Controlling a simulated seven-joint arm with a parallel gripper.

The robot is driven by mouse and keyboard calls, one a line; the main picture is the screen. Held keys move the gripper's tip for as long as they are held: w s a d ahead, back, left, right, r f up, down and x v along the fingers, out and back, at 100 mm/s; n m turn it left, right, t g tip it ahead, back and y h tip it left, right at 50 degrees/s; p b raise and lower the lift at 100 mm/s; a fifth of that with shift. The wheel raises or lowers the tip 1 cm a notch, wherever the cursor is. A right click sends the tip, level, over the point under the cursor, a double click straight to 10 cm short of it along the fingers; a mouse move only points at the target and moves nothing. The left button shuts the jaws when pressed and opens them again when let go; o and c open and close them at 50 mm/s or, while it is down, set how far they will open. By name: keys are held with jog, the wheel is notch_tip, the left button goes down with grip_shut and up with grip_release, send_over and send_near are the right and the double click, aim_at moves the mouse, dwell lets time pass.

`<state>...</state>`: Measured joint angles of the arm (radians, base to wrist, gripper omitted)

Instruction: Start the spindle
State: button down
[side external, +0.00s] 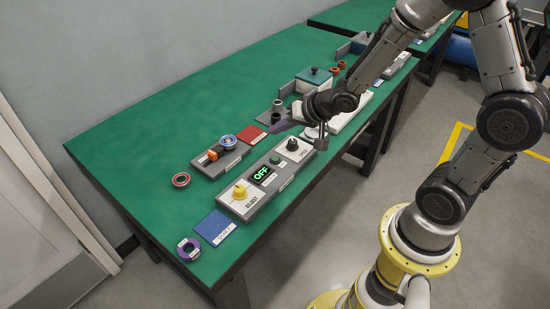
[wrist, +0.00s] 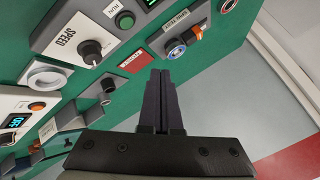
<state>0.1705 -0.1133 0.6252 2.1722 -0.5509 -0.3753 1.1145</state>
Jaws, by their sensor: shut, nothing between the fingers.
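The grey spindle control panel (side external: 265,178) lies near the front edge of the green table. It carries a yellow SELECT knob (side external: 240,191), a display (side external: 263,174) reading OFF in green, a green button (side external: 275,160) and a black SPEED knob (side external: 292,145). My gripper (side external: 274,129) is above the table behind the panel's SPEED end, fingers together and empty. In the wrist view, my gripper (wrist: 164,73) points toward the table, with the SPEED knob (wrist: 91,50) and green button (wrist: 125,19) to its upper left. It appears apart from both.
A grey fixture (side external: 220,159) with an orange part and a blue ring stands behind the panel. A red card (side external: 252,137), blue card (side external: 215,225), purple ring (side external: 188,249) and red ring (side external: 181,180) lie around. The table's back left is clear.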

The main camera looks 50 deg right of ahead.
jog(key=shift+f, duration=3.65)
jog(key=shift+f, duration=0.15)
jog(key=shift+f, duration=0.25)
jog(key=shift+f, duration=0.4)
jog(key=shift+r, duration=0.8)
jog(key=shift+r, duration=2.5)
jog(key=shift+r, duration=0.1)
